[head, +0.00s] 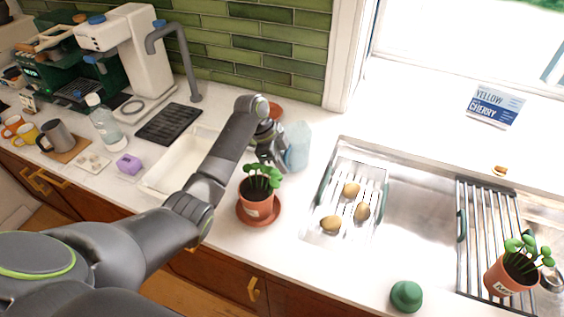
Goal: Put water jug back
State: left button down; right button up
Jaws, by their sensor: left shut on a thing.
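A translucent pale blue water jug (298,147) is on or just above the white counter, between the small sink and the colander. My left gripper (282,150) is shut on the jug from its left side. The arm reaches across from the lower left, and its wrist hides part of the fingers. I cannot tell whether the jug's base touches the counter. My right gripper is not in view.
A potted plant (256,197) on a terracotta saucer stands just in front of the jug. A colander (347,205) with potatoes lies over the sink to the right. A small white sink (165,180), drip mat (168,124) and clear bottle (103,124) are to the left.

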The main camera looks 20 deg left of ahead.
pick_arm(q)
jog(key=c, duration=1.5)
grip_release()
jog(key=b+v, duration=0.1)
jog(key=v, duration=1.1)
jog(key=shift+r+b, duration=0.1)
jog(key=shift+b, duration=0.3)
